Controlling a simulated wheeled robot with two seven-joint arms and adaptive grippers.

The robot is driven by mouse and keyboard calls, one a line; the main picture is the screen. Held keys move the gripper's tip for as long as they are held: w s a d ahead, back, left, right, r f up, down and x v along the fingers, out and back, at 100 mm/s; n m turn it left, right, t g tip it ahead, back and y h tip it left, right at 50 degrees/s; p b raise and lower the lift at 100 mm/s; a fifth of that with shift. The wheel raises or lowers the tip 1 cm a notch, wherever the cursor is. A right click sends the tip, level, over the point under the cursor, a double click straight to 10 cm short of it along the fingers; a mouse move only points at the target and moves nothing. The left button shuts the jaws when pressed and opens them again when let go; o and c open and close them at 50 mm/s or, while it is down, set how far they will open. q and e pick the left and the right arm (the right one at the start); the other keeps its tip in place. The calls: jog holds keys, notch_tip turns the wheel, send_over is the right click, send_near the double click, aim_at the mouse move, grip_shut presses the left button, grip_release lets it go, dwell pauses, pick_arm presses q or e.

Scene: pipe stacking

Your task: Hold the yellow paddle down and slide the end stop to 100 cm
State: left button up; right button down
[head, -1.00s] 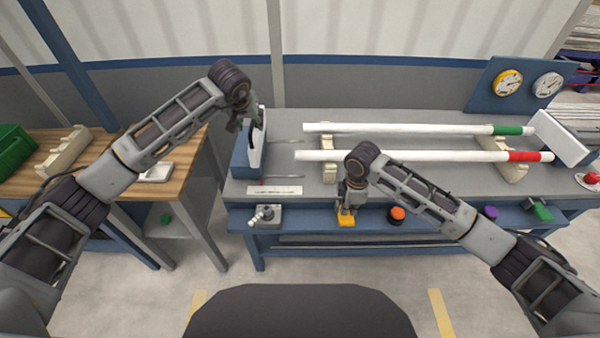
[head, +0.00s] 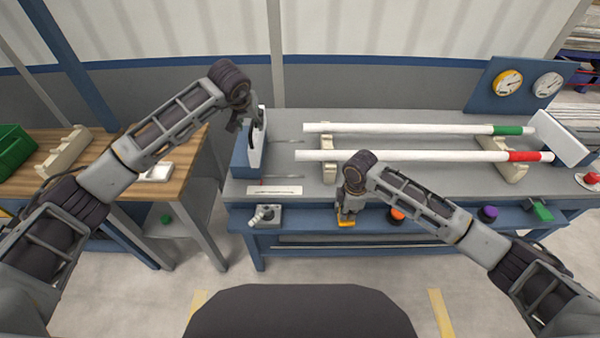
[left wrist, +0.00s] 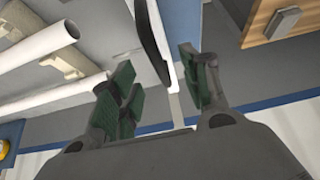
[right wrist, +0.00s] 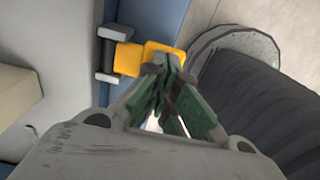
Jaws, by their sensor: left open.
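The end stop is a blue block (head: 240,160) with a white plate (head: 258,150), at the left end of the bench. My left gripper (head: 250,124) is at the plate's top. In the left wrist view its green-padded fingers (left wrist: 163,88) are open, with the plate (left wrist: 170,75) and its dark handle (left wrist: 150,42) between them; I cannot tell if they touch it. The yellow paddle (head: 346,223) is on the front ledge. My right gripper (head: 347,208) is over it. In the right wrist view its shut fingertips (right wrist: 165,68) are at the paddle (right wrist: 130,60), apparently touching.
Two white pipes, one with a green band (head: 508,130) and one with a red band (head: 525,156), lie on cream supports. A lever fixture (head: 265,216), an orange knob (head: 396,214) and a purple knob (head: 488,213) are along the ledge. Dials (head: 508,83) stand at the back right.

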aim_at(252, 124)
jog(key=shift+f, duration=1.25)
jog(key=shift+s+f, duration=0.15)
jog(key=shift+f, duration=0.15)
pick_arm(q)
jog(key=shift+f, duration=0.1)
jog(key=shift+x, duration=1.9)
pick_arm(e)
jog(key=shift+s+f, duration=0.15)
pick_arm(q)
grip_shut()
dwell(0.3)
